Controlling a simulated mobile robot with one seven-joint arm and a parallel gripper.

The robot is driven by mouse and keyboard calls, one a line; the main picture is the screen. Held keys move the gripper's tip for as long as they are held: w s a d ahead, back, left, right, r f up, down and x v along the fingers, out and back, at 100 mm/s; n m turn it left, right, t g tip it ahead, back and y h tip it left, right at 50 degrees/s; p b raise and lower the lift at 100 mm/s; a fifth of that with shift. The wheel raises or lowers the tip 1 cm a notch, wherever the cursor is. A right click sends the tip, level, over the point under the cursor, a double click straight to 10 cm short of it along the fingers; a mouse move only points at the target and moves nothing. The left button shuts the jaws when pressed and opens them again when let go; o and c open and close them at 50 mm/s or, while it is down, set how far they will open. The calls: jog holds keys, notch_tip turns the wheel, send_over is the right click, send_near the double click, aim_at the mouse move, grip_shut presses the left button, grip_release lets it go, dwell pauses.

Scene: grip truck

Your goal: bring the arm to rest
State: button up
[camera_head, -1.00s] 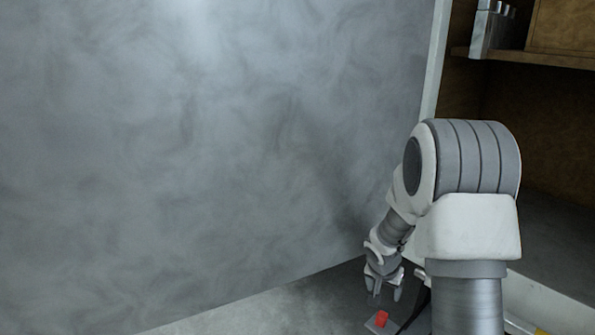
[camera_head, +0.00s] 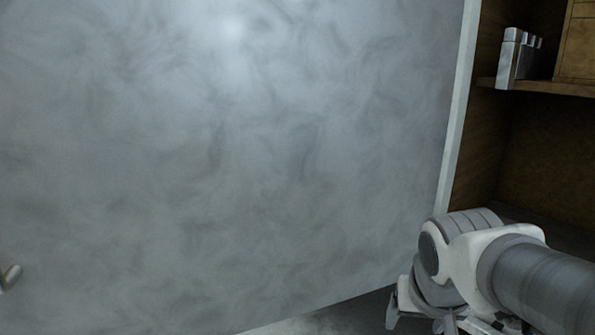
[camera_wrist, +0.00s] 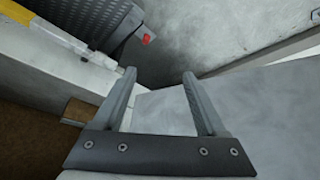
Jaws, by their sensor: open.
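My gripper (camera_wrist: 159,74) shows in the wrist view with its two grey fingers spread apart and nothing between them. In the head view my arm is folded low at the bottom right, and the gripper end (camera_head: 415,318) is partly cut off by the frame's lower edge. The gripper is near the foot of the large grey wall panel, and I cannot tell the exact gap.
A wooden shelf (camera_head: 545,87) with metal pieces (camera_head: 514,58) on it stands at the right. A metal handle (camera_head: 9,278) sticks out at the far left. A small red object (camera_wrist: 147,39) lies beyond the fingers. The grey wall (camera_head: 230,160) is bare.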

jog(key=s+a+r+n+y, duration=0.15)
jog(key=s+a, duration=0.25)
jog(key=s, duration=0.4)
notch_tip(320, 180, up, 18)
jog(key=p, duration=1.8)
jog(key=shift+w+d+n, duration=0.25)
jog(key=shift+w+n, duration=0.05)
jog(key=shift+n, duration=0.05)
jog(key=shift+r, duration=0.1)
